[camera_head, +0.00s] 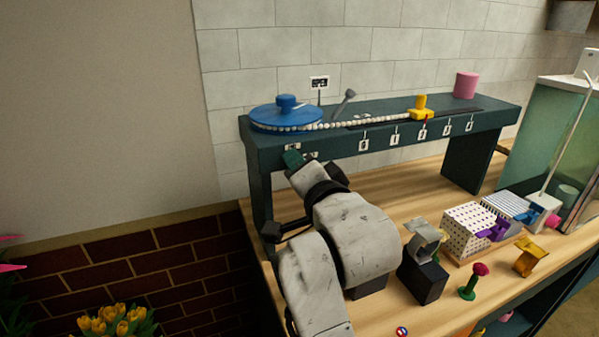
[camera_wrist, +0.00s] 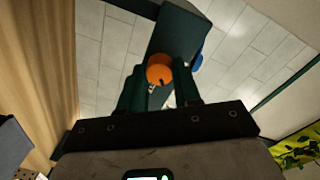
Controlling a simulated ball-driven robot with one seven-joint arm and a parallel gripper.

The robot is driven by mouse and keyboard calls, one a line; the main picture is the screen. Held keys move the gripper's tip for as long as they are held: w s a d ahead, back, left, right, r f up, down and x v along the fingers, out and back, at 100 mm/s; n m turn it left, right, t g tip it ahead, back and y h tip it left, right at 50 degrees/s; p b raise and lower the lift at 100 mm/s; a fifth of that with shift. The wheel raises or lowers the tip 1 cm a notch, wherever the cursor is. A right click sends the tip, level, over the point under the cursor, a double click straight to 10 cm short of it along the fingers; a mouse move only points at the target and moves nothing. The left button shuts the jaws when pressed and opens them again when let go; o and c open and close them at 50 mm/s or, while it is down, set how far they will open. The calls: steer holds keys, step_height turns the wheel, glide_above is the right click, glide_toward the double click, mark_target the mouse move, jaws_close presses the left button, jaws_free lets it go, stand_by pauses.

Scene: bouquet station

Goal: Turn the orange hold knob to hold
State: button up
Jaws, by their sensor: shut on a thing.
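The orange hold knob (camera_wrist: 160,68) shows in the wrist view between my two dark green fingers, with a small dark mark on its face. My gripper (camera_wrist: 160,76) is shut on it, one finger on each side. In the head view my gripper (camera_head: 293,158) is at the left end of the front face of the dark green raised shelf (camera_head: 375,135). The knob is hidden there behind my gripper and arm. I cannot read the knob's setting.
A blue wheel (camera_head: 286,115) with a white bead chain sits on the shelf, leading to a yellow slider (camera_head: 421,108). A grey lever (camera_head: 344,102) stands behind the chain. A dark block (camera_head: 425,280) and a dotted white box (camera_head: 468,229) stand on the wooden bench at right.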

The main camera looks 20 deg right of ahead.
steer(key=shift+d+f+m+y+b, duration=0.15)
steer(key=shift+m+b, duration=0.45)
steer(key=shift+m, duration=1.25)
steer(key=shift+a+r+m+y+b, duration=0.15)
steer(key=shift+m+b, duration=0.4)
steer(key=shift+m, duration=1.3)
steer(key=shift+d+f+m, duration=0.1)
steer(key=shift+d+m, duration=0.05)
steer(key=shift+m, duration=0.15)
steer(key=o, duration=1.1)
steer(key=shift+c, duration=0.2)
steer(key=shift+s, duration=0.1)
steer(key=s+b, duration=0.1)
steer(key=s, duration=0.9)
steer(key=shift+s+r, duration=0.3)
steer(key=shift+r, duration=0.1)
